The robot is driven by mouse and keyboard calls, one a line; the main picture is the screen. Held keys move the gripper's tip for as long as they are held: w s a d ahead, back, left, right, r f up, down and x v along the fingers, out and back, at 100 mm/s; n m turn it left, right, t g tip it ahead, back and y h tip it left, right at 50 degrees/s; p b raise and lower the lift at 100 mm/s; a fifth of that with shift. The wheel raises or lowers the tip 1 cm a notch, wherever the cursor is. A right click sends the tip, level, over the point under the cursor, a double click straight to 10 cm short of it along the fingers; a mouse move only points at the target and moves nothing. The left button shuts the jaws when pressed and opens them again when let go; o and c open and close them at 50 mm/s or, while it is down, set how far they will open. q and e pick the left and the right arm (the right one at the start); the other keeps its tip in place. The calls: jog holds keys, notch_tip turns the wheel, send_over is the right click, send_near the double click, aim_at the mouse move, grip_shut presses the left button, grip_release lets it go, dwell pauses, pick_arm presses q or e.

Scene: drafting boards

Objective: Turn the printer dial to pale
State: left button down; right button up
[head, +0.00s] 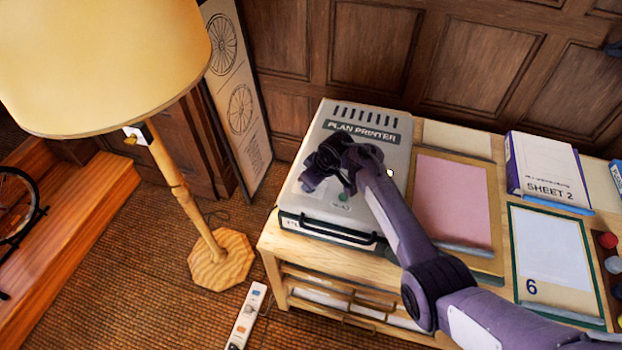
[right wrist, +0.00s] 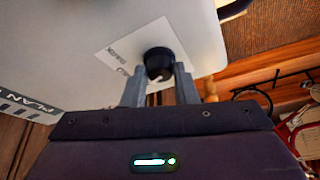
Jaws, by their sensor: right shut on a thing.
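The plan printer (head: 390,155) is a light grey box on the left end of the wooden table, with its name printed on top. My right gripper (head: 336,180) is over its top face, and my arm hides the dial in the head view. In the right wrist view the dial (right wrist: 158,62) is a round black knob on a white label (right wrist: 118,45). The fingers of my right gripper (right wrist: 160,88) are on either side of the knob, shut on it. Small upside-down lettering beside the knob looks like "DARK"; the dial's pointer is not visible. My left gripper is out of view.
A pink sheet on a board (head: 452,200) lies right of the printer. A binder marked SHEET 2 (head: 545,165) and a white board marked 6 (head: 550,250) are farther right. A floor lamp (head: 180,190) stands left. A power strip (head: 246,315) lies on the floor.

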jog(key=n, duration=0.2)
jog(key=shift+w+d+n+g+y+b, duration=0.1)
jog(key=shift+w+n+g+y+b, duration=0.1)
jog(key=shift+n+g+y+b, duration=0.15)
jog(key=shift+n+g+b, duration=0.55)
jog(key=shift+n+b, duration=0.3)
jog(key=shift+n, duration=0.6)
jog(key=o, duration=1)
jog(key=p+v, duration=0.1)
jog(key=v, duration=0.6)
jog(key=shift+d+r, duration=0.3)
jog(key=shift+r, duration=0.1)
